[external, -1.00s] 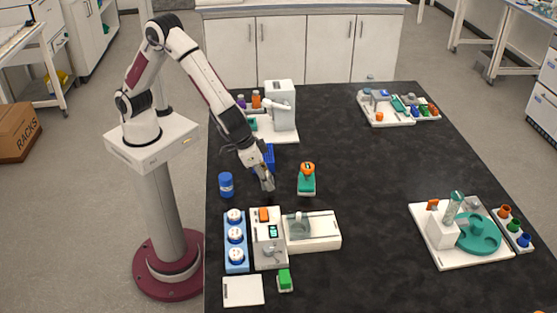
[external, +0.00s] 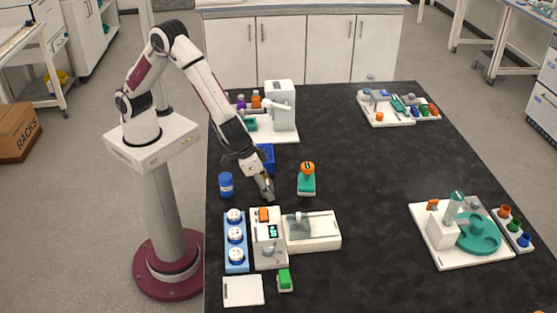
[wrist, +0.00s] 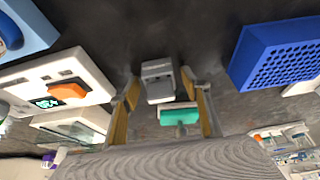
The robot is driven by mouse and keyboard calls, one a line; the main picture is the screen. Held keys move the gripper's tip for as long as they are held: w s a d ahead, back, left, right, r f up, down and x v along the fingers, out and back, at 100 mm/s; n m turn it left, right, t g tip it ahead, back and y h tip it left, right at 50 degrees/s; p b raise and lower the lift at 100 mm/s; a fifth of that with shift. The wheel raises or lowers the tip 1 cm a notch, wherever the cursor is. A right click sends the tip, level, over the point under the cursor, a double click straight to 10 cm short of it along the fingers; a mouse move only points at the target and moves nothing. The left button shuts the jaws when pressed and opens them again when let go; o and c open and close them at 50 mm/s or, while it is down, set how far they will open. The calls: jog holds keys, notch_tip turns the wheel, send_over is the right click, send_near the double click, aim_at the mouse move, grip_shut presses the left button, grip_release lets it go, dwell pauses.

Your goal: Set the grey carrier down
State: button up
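The grey carrier (wrist: 159,82) is a small grey block between the fingertips of my gripper (wrist: 160,90) in the wrist view. The fingers stand on either side of it and appear closed on it. In the external view my gripper (external: 267,190) points down, low above the dark bench, just behind the white device with the orange button (external: 264,214). The carrier is hard to make out from the grey fingertips there. I cannot tell whether its underside touches the bench.
A teal stand with an orange top (external: 307,181) is close on the right. A blue bottle (external: 226,184) stands to the left, and a blue perforated rack (wrist: 280,52) is behind. A blue strip with white round tops (external: 236,240) lies in front. The bench centre is clear.

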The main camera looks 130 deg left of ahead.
jog(key=shift+r, duration=0.2)
jog(key=v, duration=1.2)
dwell(0.4)
dwell(0.6)
jog(key=s+d+r+m+t+h, duration=0.1)
jog(key=s+d+r+m, duration=0.25)
jog(key=s+r, duration=0.95)
jog(key=s+d+m+h, duration=0.1)
jog(key=s+m, duration=0.1)
jog(key=s, duration=0.7)
jog(key=s+d+r+m+t+h, duration=0.1)
jog(key=s+d+m, duration=0.1)
jog(key=s, duration=0.7)
jog(key=shift+s+d+r+m, duration=0.15)
jog(key=shift+s+d+m, duration=0.1)
jog(key=shift+m, duration=0.5)
